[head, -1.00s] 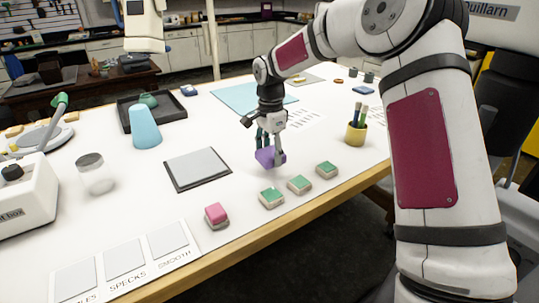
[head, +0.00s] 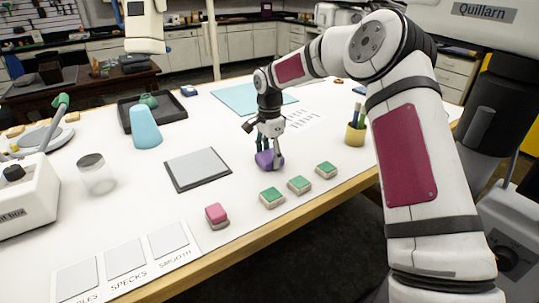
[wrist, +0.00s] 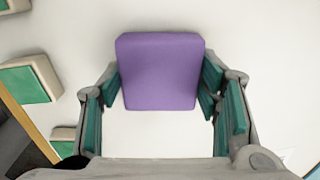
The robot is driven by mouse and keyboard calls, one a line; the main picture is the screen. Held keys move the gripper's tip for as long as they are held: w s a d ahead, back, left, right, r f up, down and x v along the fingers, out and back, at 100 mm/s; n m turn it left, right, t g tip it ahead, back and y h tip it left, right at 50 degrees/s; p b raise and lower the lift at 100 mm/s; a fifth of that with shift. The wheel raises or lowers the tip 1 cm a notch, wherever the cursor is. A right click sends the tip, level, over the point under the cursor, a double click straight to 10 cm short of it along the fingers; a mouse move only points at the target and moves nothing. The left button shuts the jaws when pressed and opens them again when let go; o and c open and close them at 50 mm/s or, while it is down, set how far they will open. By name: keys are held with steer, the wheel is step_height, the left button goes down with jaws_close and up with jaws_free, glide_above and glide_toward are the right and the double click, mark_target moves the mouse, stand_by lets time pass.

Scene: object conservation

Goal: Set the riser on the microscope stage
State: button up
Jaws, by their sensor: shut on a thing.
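A purple block (head: 265,161), which I take to be the riser, is at the middle of the white table. My gripper (head: 270,153) points down over it. In the wrist view the purple block (wrist: 160,72) lies between the two green-padded fingers of my gripper (wrist: 161,88), which are shut on its sides. I cannot tell whether its underside touches the table. A flat grey square plate with a dark rim (head: 198,168) lies to the left of the block; I cannot tell for certain whether it is the microscope stage.
Several green-topped blocks, one here (head: 299,184), stand near the front edge, with a pink-topped block (head: 217,215) to their left. A pen cup (head: 355,132) stands at right. Table between block and plate is clear.

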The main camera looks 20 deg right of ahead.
steer(key=shift+f, duration=0.15)
steer(key=o, duration=1.1)
steer(key=shift+c, duration=0.2)
